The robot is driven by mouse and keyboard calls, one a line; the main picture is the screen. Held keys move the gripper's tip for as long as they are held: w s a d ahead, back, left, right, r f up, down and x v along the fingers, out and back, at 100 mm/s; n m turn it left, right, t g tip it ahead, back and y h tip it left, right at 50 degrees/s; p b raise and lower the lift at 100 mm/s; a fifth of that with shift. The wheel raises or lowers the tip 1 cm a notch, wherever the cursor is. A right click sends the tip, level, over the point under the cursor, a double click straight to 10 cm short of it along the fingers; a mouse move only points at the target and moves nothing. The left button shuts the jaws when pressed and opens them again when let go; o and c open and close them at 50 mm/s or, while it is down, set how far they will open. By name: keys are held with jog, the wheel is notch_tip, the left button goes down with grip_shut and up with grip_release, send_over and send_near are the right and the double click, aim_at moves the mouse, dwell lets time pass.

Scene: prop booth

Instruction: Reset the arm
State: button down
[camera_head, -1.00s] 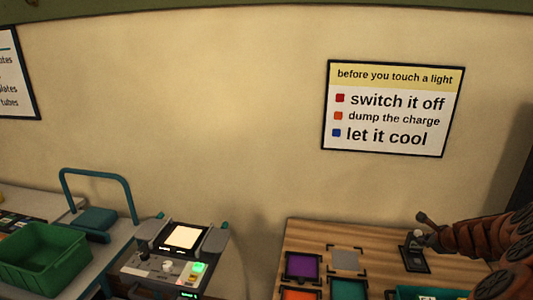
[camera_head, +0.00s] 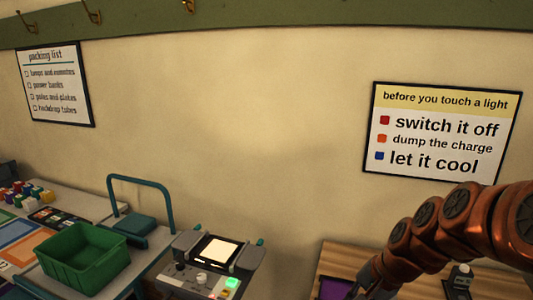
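My arm, with copper-brown links, comes in from the right edge in the head view and bends down over the wooden table. My gripper (camera_head: 372,288) shows only in part at the bottom edge, below the last link. Its fingertips are not clear, so I cannot tell whether it is open or shut, or whether it holds anything.
A wooden table (camera_head: 350,257) bears a purple square (camera_head: 334,289) and a small black device (camera_head: 461,279). A lit console (camera_head: 217,254) stands to its left. A green bin (camera_head: 84,258) and a teal-handled cart (camera_head: 142,181) are farther left. Signs hang on the wall.

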jog(key=s+n+g+h, duration=0.4)
jog(key=s+n, duration=0.4)
jog(key=s, duration=1.6)
jog(key=shift+s+f+n+g, duration=0.25)
jog(key=shift+f+n+g, duration=0.05)
jog(key=shift+f+n, duration=0.1)
